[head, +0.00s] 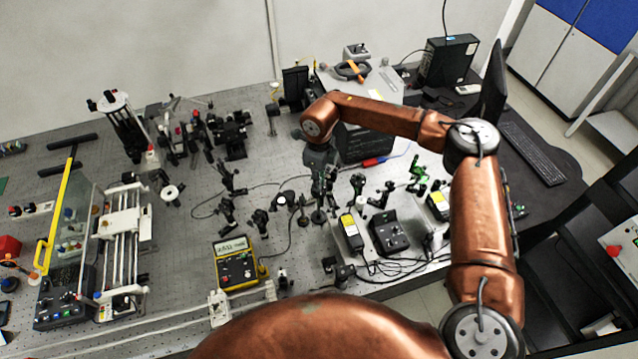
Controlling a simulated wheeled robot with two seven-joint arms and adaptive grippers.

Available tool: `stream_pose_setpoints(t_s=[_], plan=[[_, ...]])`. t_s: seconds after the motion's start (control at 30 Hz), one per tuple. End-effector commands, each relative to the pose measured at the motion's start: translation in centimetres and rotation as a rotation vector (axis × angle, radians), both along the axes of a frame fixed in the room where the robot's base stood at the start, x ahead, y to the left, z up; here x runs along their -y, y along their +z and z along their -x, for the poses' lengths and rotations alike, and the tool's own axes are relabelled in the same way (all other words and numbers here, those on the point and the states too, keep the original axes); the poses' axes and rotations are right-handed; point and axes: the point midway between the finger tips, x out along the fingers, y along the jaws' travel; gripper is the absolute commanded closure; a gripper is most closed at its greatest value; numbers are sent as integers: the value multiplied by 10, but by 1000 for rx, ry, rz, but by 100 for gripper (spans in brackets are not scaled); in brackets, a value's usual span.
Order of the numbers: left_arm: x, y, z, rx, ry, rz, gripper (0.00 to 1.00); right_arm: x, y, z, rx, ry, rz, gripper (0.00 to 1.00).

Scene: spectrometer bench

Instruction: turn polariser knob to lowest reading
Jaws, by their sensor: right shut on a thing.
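My right gripper (319,161) points down at the optics in the middle of the bench, under the copper wrist. It is shut on a small part at the top of a dark post mount, which I take to be the polariser knob; the fingers hide most of it. The yellow meter (238,272) stands at the lower middle, with a lit display (231,247) that seems to read about 2.531; the digits are small. My left gripper is out of view.
Several dark optic mounts (228,178) stand close left of the gripper, and green-topped ones (417,178) to its right. A linear stage (122,230) stands left. Bare perforated bench shows at centre left.

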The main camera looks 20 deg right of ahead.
Motion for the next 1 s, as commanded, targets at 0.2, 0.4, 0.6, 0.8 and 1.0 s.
stream_pose_setpoints(t_s=[0.2, 0.4, 0.6, 0.8, 1.0], plan=[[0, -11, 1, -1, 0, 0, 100, 0, -1, -1, 2, -192, -2, 100], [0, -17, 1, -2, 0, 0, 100, 0, 0, -1, 1, -351, 0, 100], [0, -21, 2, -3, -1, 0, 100, 0, 0, -1, 2, -472, -1, 100], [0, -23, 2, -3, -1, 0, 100, 0, 1, 0, 1, -545, 1, 100], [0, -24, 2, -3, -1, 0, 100, 0, 1, 0, 1, -575, 0, 100]])
